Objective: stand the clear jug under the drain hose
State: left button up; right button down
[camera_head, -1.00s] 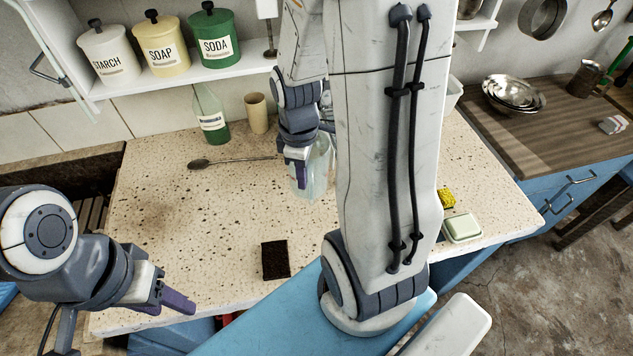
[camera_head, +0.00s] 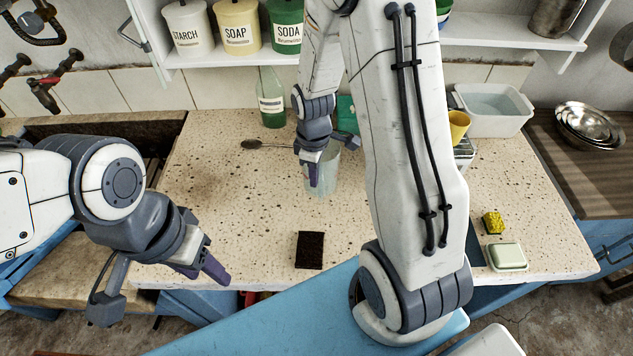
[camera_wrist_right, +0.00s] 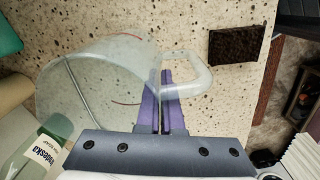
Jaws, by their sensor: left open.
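The clear jug (camera_head: 325,178) is at the middle of the speckled counter, partly hidden by my right gripper (camera_head: 305,180). In the right wrist view, the jug (camera_wrist_right: 90,85) has a wide rim and a side handle. There my right gripper (camera_wrist_right: 159,75) has its purple fingers close together at the jug's wall, beside the handle, shut on it. I cannot tell whether the jug's base touches the counter. My left gripper (camera_head: 205,275) is open and empty at the counter's front left. I cannot make out the drain hose in these views.
A dark brown sponge (camera_head: 310,250) lies in front of the jug. A spoon (camera_head: 252,144) and a green bottle (camera_head: 271,105) are behind and left. A yellow sponge (camera_head: 493,223), soap dish (camera_head: 507,257) and white tub (camera_head: 494,108) are right. The counter's left part is clear.

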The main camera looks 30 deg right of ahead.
jog(key=shift+f, duration=1.65)
jog(key=shift+f, duration=0.15)
jog(key=c, duration=1.1)
grip_release()
